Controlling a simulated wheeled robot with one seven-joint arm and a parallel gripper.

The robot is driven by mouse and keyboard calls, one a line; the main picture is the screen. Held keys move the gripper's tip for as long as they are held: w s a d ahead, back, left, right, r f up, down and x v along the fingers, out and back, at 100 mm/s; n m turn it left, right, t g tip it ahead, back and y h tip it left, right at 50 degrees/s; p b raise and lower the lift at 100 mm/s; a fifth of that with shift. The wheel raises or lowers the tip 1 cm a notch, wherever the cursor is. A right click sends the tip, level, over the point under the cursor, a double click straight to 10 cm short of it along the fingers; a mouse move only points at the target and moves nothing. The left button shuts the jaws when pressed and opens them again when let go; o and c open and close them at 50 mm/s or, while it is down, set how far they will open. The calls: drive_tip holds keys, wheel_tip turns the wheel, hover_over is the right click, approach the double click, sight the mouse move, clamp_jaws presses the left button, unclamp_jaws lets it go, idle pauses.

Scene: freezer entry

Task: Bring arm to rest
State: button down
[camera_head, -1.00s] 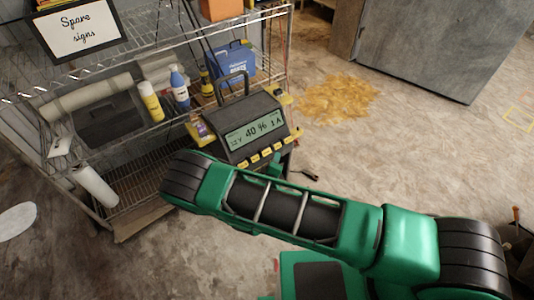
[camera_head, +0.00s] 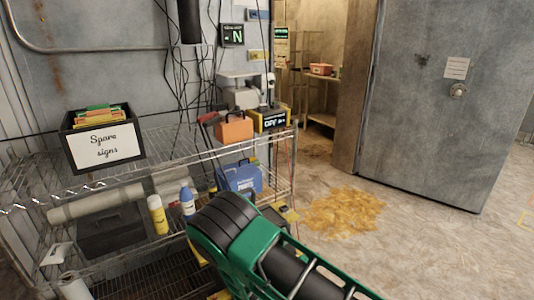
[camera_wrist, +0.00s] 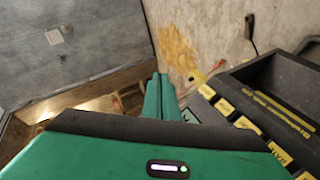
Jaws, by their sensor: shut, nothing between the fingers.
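My green and black arm fills the bottom middle of the head view, raised and bent in front of the wire shelf (camera_head: 200,146). My gripper is not visible in the head view. In the wrist view my gripper (camera_wrist: 160,78) shows two green fingers pressed together, empty. A dark device with yellow labelled tabs (camera_wrist: 285,95) lies close to the right of the fingers in the wrist view. In the head view my arm hides most of that device.
The shelf carries a "Spare signs" box (camera_head: 102,137), a blue case (camera_head: 240,177), an orange box (camera_head: 235,128) and bottles. A grey door (camera_head: 430,100) stands at the right beside an open doorway. A yellowish patch (camera_head: 343,211) marks the open floor.

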drive_tip(key=s+d+r+m+g+y, duration=0.1)
drive_tip(key=s+d+r+m+g, duration=0.45)
drive_tip(key=d+r, duration=0.55)
drive_tip(key=s+d+r+m+g, duration=0.4)
drive_tip(key=s+d+r, duration=0.4)
drive_tip(key=d, duration=0.4)
drive_tip(key=s+r+m+y, duration=0.1)
drive_tip(key=s+r+y, duration=0.1)
drive_tip(key=s+r, duration=0.3)
drive_tip(key=s+d+r+m+y, duration=0.1)
drive_tip(key=s+r, duration=0.3)
drive_tip(key=s, duration=0.8)
drive_tip(key=s+r+m+g+y, duration=0.1)
drive_tip(key=s+r+y, duration=0.3)
drive_tip(key=s, duration=0.5)
drive_tip(key=shift+s+d+r, duration=0.3)
drive_tip(key=shift+d+r, duration=0.1)
drive_tip(key=shift+r, duration=0.4)
drive_tip(key=shift+w+f, duration=0.25)
drive_tip(key=shift+w, duration=0.45)
